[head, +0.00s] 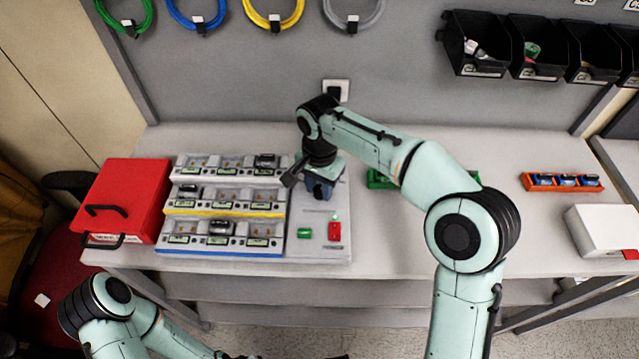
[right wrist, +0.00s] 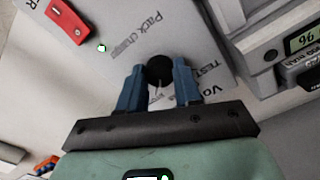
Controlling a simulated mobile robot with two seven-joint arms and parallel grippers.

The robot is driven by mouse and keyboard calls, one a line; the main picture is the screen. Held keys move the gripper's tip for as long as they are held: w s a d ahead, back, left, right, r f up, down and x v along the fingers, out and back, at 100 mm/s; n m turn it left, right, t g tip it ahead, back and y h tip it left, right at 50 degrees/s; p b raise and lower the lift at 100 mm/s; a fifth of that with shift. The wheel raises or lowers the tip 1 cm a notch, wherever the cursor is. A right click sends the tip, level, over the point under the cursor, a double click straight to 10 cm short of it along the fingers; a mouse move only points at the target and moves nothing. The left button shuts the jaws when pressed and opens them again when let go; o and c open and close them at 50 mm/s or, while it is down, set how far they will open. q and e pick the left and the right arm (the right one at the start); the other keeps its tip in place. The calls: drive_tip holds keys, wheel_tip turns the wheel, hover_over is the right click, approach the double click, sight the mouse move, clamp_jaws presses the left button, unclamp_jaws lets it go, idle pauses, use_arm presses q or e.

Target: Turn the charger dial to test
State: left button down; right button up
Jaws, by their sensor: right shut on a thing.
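My right gripper (right wrist: 160,85) is shut on the dial, one blue finger on each side. In the head view, my right gripper (head: 319,190) hides the dial. A thin pale line shows below the dial, but I cannot tell its setting. My left arm is at the bottom left; its gripper is barely in frame.
A red switch (head: 335,231) with a green lamp and a green display (head: 305,233) sit on the panel's front part. Racks of bays (head: 225,241) adjoin it on the left, then a red case (head: 128,195). A green tray (head: 380,180) is to the right.

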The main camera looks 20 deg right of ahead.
drive_tip(key=n+p, duration=0.2)
drive_tip(key=n, duration=0.2)
drive_tip(key=shift+r, duration=0.1)
drive_tip(key=n+p, duration=0.1)
drive_tip(key=n, duration=0.3)
drive_tip(key=shift+n+p, duration=0.3)
drive_tip(key=n+p, duration=0.1)
drive_tip(key=n, duration=0.3)
drive_tip(key=shift+d+n, duration=0.1)
drive_tip(key=shift+n, duration=0.2)
use_arm(q)
drive_tip(key=w+r+p, duration=0.1)
drive_tip(key=w+r, duration=0.5)
drive_tip(key=r, duration=0.2)
drive_tip(key=shift+t, duration=0.4)
use_arm(e)
drive_tip(key=shift+n, duration=1.8)
use_arm(q)
drive_tip(key=shift+w, duration=0.1)
use_arm(e)
drive_tip(key=o, duration=1)
drive_tip(key=shift+o, duration=0.2)
